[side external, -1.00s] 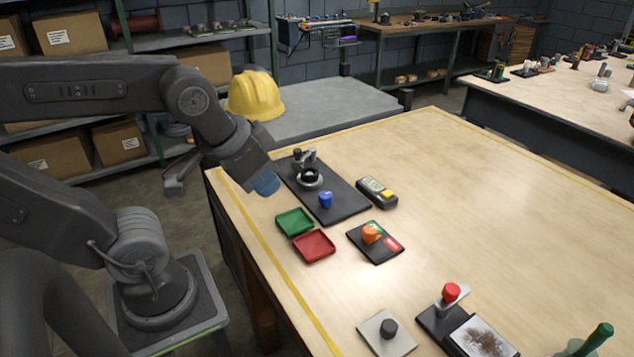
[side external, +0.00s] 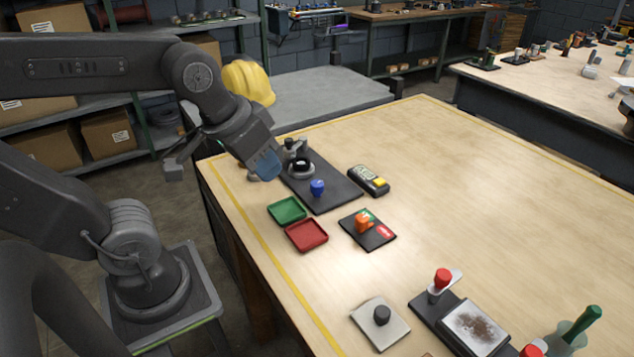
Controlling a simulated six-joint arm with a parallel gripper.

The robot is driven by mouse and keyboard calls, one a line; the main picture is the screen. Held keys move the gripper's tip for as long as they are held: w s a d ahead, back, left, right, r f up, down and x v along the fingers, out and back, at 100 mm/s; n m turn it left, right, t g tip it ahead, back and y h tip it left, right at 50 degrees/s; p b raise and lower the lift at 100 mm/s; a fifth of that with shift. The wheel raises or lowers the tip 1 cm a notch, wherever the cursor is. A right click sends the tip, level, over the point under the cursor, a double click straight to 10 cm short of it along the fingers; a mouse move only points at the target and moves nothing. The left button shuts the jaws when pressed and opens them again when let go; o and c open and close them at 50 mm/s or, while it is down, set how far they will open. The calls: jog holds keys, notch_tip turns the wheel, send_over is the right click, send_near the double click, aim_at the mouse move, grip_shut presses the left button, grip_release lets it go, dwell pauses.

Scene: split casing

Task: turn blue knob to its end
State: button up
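The small blue knob (side external: 317,187) stands upright on the dark plate (side external: 338,199) near the left side of the table. My gripper (side external: 266,166) is above the table's left edge, left of the knob and a little higher in the picture, apart from it. A blue part shows at the gripper's end; I cannot make out two separate fingers or whether they are open. The knob's turn angle is too small to read.
On the dark plate behind the knob is a black ring fixture (side external: 301,167). Green (side external: 287,210) and red (side external: 306,235) trays lie in front. A meter (side external: 368,181) and an orange knob on a plate (side external: 365,224) are to the right. The table's middle right is clear.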

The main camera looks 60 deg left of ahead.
aim_at(317, 183)
jog(key=o, duration=0.4)
jog(key=w+a+n, duration=0.1)
jog(key=w+n, duration=0.1)
jog(key=w+a+n+g, duration=0.1)
jog(key=w+n, duration=0.1)
jog(key=w, duration=0.1)
jog(key=w+a+n+g, duration=0.1)
jog(key=w+n, duration=0.1)
jog(key=shift+w+a+r+n, duration=0.3)
jog(key=shift+w, duration=0.1)
jog(key=shift+o, duration=1.3)
jog(key=w+a+f+n+g, duration=0.3)
jog(key=w+a+n, duration=0.3)
jog(key=w+n, duration=0.1)
jog(key=shift+w+f+n, duration=0.2)
jog(key=shift+w+n, duration=0.2)
jog(key=shift+w, duration=0.15)
jog(key=f, duration=1.4)
jog(key=shift+w+a, duration=0.15)
jog(key=shift+w, duration=0.05)
jog(key=c, duration=0.9)
